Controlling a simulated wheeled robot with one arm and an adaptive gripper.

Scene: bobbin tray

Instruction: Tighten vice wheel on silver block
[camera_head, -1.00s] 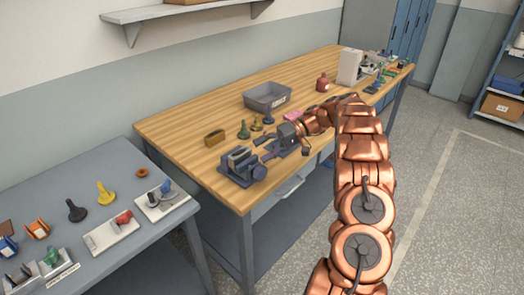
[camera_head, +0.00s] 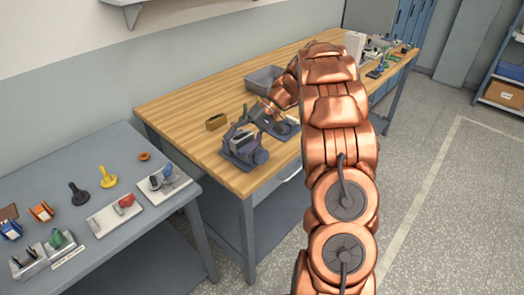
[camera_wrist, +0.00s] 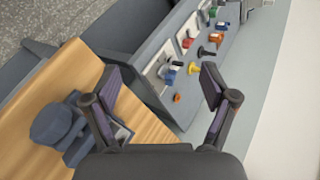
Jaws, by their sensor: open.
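The dark vice (camera_head: 240,146) sits on the front left corner of the wooden bench. Its round dark wheel (camera_head: 261,156) faces the bench's front edge. In the wrist view, the vice wheel (camera_wrist: 50,123) is at the left, outside my left finger. The light grey block in the vice jaws (camera_head: 241,138) is small and hard to make out; my finger partly covers that area in the wrist view. My gripper (camera_wrist: 160,80) is open, with nothing between its fingers. In the head view it is just behind and right of the vice, partly hidden by my arm.
A brown block (camera_head: 216,122) lies behind the vice. A grey bin (camera_head: 263,77) stands farther back. The grey side table (camera_head: 120,165), left of the bench, holds bobbins and small fixtures. Bare wood lies left of the vice.

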